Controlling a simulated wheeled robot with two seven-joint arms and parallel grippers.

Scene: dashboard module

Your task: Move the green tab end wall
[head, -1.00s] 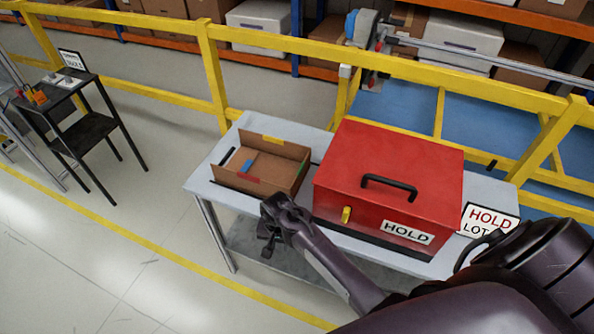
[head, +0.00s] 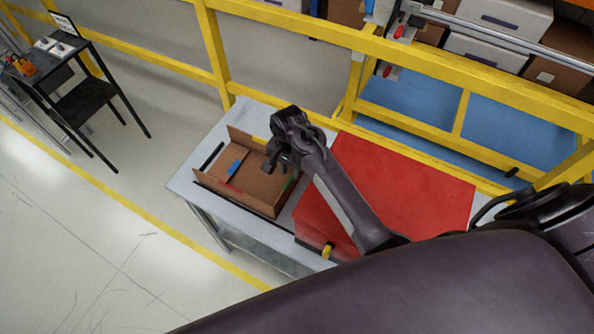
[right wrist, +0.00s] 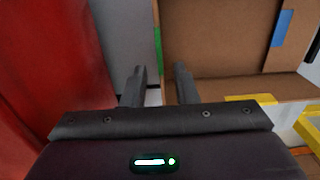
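An open cardboard box (head: 262,196) lies on the grey table, with colored tabs on its walls. The green tab (head: 289,186) marks the end wall nearest the red case. In the right wrist view the green tab (right wrist: 157,42) sits on that wall's edge, ahead of the gap between my fingers. My right gripper (head: 276,163) is above the box near that end and hides part of the far wall. My left gripper is out of view.
A red case (head: 425,190) stands close beside the green tab end, partly covered by my right arm. A yellow railing (head: 290,25) runs behind the table (head: 186,183). A blue tab (head: 235,167) lies inside the box. A black stand (head: 90,105) is at the left.

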